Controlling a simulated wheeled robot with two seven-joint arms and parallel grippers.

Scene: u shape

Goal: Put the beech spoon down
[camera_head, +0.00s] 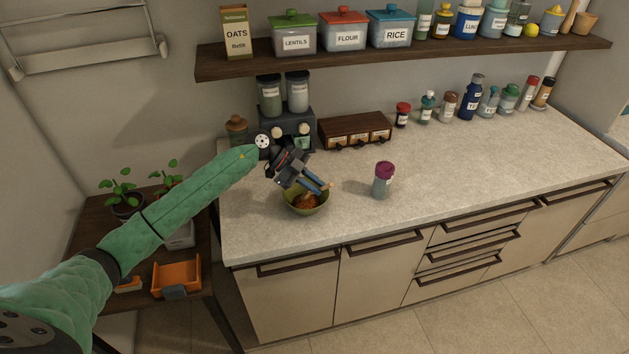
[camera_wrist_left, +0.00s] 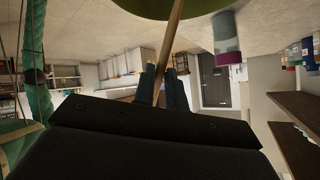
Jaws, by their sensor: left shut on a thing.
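My left gripper (camera_head: 318,186) is over the green bowl (camera_head: 313,211) on the counter, its blue-grey fingers pointing down to the right. It is shut on the beech spoon (camera_head: 330,184), of which only a small light part shows past the fingers in the head view. In the left wrist view the spoon's thin wooden handle (camera_wrist_left: 172,42) runs from between the fingers (camera_wrist_left: 165,88) to the green bowl (camera_wrist_left: 160,8) at the top edge. The bowl holds orange-brown contents. The spoon's far end is hidden. My right gripper is in neither view.
A jar with a purple lid (camera_head: 382,180) stands on the counter right of the bowl. A dark wooden drawer box (camera_head: 355,130) and several bottles stand along the wall. The counter (camera_head: 470,165) is clear to the right. A shelf (camera_head: 400,52) with containers hangs above.

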